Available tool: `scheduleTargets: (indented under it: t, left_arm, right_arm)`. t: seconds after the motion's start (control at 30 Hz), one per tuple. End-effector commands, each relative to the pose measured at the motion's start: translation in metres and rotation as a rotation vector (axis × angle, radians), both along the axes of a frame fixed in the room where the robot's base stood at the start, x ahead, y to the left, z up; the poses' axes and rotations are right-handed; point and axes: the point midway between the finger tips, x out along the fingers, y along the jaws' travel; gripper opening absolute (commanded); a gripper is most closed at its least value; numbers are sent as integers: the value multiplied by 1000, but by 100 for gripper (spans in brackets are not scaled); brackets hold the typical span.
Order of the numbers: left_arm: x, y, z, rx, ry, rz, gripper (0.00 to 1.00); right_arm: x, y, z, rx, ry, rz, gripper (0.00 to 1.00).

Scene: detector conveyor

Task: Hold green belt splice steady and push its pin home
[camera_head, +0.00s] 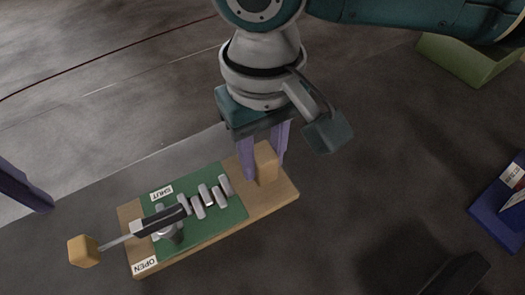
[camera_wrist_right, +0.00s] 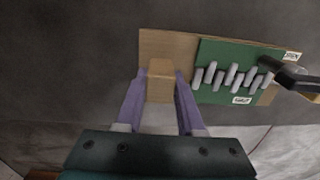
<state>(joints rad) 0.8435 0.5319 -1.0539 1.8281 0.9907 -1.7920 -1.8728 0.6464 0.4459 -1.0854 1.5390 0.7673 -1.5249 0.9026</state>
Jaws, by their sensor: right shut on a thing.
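The green belt splice (camera_head: 236,212) is a green plate on a wooden board, with a row of grey interlocking knuckles (camera_head: 209,196). Its pin (camera_head: 117,242) is a grey rod with a wooden cube handle (camera_head: 84,251), running through a dark sleeve (camera_head: 160,220) at the left end of the knuckles. The rod's far end is hidden. My right gripper (camera_head: 266,172) is shut on the wooden block (camera_head: 267,163) at the board's right end; the wrist view shows a finger on each side of the block (camera_wrist_right: 161,85). Of my left gripper (camera_head: 24,190), only a purple finger part shows at the left edge.
The board carries a SHUT label (camera_head: 161,193) at the back and an OPEN label (camera_head: 145,265) at the front. A green bin (camera_head: 470,60) stands at the upper right and a blue box (camera_head: 497,215) at the right edge. The surface left of the wooden cube is clear.

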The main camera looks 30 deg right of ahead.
Motion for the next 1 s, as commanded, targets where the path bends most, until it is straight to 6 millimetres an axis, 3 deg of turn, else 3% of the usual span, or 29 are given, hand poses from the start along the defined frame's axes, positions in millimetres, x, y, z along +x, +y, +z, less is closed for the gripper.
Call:
scheduleTargets:
  t: [0.13,0.57,0.63,0.77,1.0]
  left_arm:
    - [0,0,0,0,0,0,50]
    - [-2,0,-2,-16,7,29,2]
    - [-6,-1,-7,-50,22,98,0]
    - [-19,-3,-20,-167,84,370,0]
    - [-40,15,-40,-392,262,1160,0]
  right_arm:
    - [0,0,0,0,0,0,0]
    - [0,0,0,1,-1,0,0]
    - [0,0,0,1,-1,0,0]
    - [0,0,0,1,-1,0,0]
    - [0,0,0,1,-1,0,0]
